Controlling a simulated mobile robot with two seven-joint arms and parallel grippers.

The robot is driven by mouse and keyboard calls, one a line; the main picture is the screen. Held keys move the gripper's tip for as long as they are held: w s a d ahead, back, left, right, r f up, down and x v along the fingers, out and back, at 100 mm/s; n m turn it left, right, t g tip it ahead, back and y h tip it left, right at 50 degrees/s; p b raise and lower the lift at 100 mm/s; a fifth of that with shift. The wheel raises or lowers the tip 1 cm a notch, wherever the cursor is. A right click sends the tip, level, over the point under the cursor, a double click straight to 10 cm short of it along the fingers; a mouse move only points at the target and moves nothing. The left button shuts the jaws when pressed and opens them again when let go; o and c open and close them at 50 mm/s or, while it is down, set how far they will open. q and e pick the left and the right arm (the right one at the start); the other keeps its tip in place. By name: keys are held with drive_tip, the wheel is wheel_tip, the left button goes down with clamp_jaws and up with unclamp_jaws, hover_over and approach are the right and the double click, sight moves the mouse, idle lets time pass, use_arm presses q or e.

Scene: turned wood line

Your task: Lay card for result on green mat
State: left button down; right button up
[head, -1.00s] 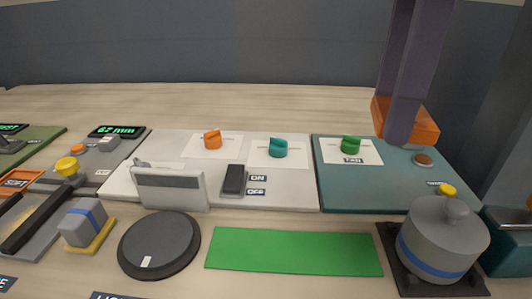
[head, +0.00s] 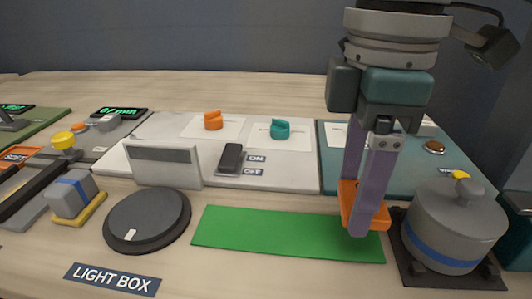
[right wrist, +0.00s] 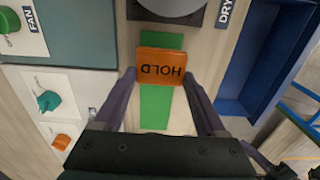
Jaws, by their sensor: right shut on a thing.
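The orange card (head: 380,217), reading HOLD in the right wrist view (right wrist: 162,80), is held between the two fingers of my right gripper (head: 355,208). The gripper is shut on the card's sides and points down over the right end of the green mat (head: 270,232). In the right wrist view the card looks wider than the mat (right wrist: 156,108), with green showing beyond both its ends. I cannot tell whether the card touches the mat. The rest of the mat is bare. My left gripper is not in view.
A grey lidded pot (head: 450,225) stands close to the right of the card. A dark round disc (head: 147,218) lies left of the mat. Behind it are a grey upright box (head: 163,165), a switch (head: 230,158), and orange (head: 213,121) and teal (head: 280,129) knobs.

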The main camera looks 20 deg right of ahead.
sight(343, 236)
wheel_tip(343, 236, down, 4)
drive_tip(key=shift+f+b, duration=0.25)
drive_tip(key=shift+b, duration=0.35)
drive_tip(key=o, duration=1.2)
drive_tip(key=shift+o, duration=0.2)
